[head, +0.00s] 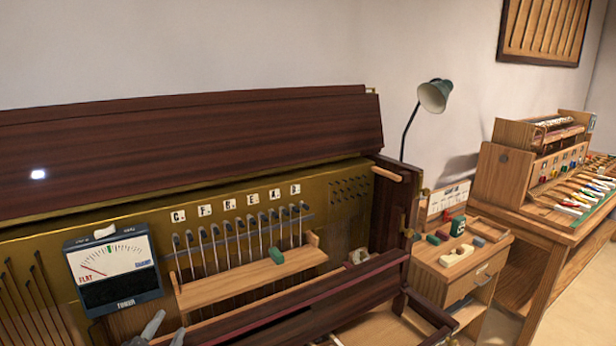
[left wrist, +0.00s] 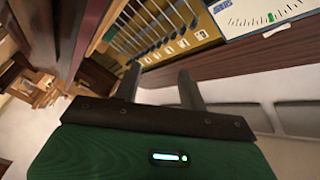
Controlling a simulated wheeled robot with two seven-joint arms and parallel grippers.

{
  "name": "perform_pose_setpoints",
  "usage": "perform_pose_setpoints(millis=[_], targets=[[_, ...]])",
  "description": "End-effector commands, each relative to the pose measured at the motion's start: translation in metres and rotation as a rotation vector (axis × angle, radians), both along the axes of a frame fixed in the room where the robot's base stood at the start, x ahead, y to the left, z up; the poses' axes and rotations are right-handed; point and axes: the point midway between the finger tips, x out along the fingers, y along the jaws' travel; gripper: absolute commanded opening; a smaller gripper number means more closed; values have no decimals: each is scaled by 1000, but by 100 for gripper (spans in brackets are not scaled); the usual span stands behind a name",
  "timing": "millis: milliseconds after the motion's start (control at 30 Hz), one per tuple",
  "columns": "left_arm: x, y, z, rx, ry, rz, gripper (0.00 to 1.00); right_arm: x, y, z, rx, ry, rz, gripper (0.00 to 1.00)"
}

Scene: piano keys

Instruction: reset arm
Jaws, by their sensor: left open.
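My left gripper (head: 165,332) shows only by its fingertips at the bottom edge of the head view, in front of the piano and below the tuner. In the left wrist view its two grey fingers (left wrist: 160,88) are apart with nothing between them. The open piano cabinet (head: 200,135) has letter labels over a row of hammers. The tuner (head: 113,265) has its needle toward the left, on the flat side. A green block (head: 276,256) sits on the wooden rail (head: 250,276) in front of the hammers. My right gripper is in neither view.
A small wooden side cabinet (head: 462,262) with coloured blocks and a green desk lamp (head: 434,96) stands right of the piano. A workbench with a keyboard (head: 580,192) is at the far right. Floor shows between them and the front.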

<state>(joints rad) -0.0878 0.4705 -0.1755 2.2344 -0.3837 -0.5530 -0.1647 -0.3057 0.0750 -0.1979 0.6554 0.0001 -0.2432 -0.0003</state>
Motion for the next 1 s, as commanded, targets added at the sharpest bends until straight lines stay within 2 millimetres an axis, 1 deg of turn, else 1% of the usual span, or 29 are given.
perform_pose_setpoints(millis=[33,67,100,167,200,267,300,367,400,467,500,567,600,800,833,1000], targets=[[-15,1,-26,-76,99,42,42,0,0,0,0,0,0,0],[-23,1,-40,-117,157,68,42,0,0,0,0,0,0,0],[-35,2,-58,-167,232,101,42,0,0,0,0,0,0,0],[-55,1,-85,-241,346,149,42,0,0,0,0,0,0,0],[-70,0,-102,-289,423,180,42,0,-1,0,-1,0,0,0],[-95,-3,-126,-355,541,227,42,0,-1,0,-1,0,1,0],[-112,-7,-141,-397,616,256,42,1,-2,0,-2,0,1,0],[-137,-11,-159,-451,724,297,42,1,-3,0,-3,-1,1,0],[-154,-15,-170,-481,789,323,42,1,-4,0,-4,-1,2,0],[-177,-20,-182,-522,879,356,42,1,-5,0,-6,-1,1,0],[-192,-23,-189,-547,935,376,42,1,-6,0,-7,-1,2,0],[-212,-29,-198,-577,1013,404,42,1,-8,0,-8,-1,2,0],[-226,-32,-203,-598,1062,422,42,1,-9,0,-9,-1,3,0],[-288,-50,-218,-674,1285,496,42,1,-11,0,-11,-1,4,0],[-281,-49,-227,-668,1278,495,42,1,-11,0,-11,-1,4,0],[-268,-50,-270,-659,1288,498,42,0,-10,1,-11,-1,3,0]])
